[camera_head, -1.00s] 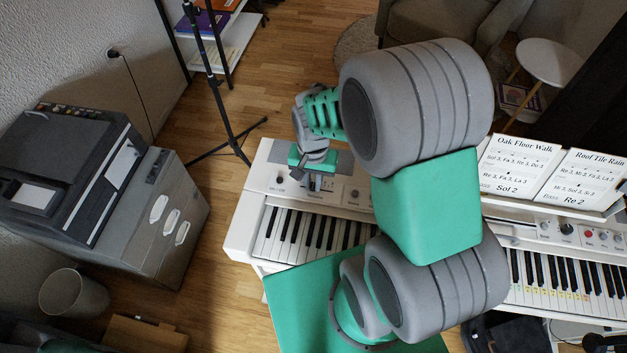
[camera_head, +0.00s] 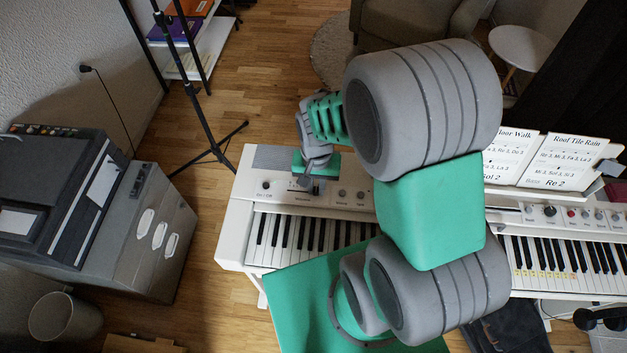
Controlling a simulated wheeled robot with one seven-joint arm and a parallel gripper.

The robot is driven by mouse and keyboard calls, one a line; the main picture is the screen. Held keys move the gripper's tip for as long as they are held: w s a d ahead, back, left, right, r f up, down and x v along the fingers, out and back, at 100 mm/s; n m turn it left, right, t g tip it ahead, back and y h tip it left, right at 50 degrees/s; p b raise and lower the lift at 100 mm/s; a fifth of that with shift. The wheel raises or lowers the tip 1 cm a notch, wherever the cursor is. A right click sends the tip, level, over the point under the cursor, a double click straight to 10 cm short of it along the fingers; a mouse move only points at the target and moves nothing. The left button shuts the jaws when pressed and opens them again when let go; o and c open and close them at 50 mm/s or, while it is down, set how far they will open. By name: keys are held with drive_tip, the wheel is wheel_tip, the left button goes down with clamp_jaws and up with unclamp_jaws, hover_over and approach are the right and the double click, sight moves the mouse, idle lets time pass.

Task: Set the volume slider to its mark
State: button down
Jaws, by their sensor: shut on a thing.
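The white digital piano (camera_head: 234,222) stands across the middle, with its control panel behind the keys. My gripper (camera_head: 305,183) is over the left part of that panel, at the volume slider, pointing down. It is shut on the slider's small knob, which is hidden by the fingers. A dark strip of the slider panel (camera_head: 318,190) shows beside the fingertips. The slider's mark is too small and covered to make out.
An on/off knob (camera_head: 266,186) is left of my gripper and more knobs (camera_head: 342,193) are to its right. Song sheets (camera_head: 556,162) stand at the right. A black tripod stand (camera_head: 205,110) is behind the piano. A grey cabinet (camera_head: 150,235) stands at the left.

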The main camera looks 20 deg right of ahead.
sight(315, 190)
drive_tip(key=shift+w+a, duration=0.1)
drive_tip(key=shift+a, duration=0.1)
drive_tip(key=c, duration=1.4)
unclamp_jaws()
drive_tip(key=shift+r, duration=0.1)
wheel_tip(315, 190, up, 8)
drive_tip(key=shift+f, duration=0.2)
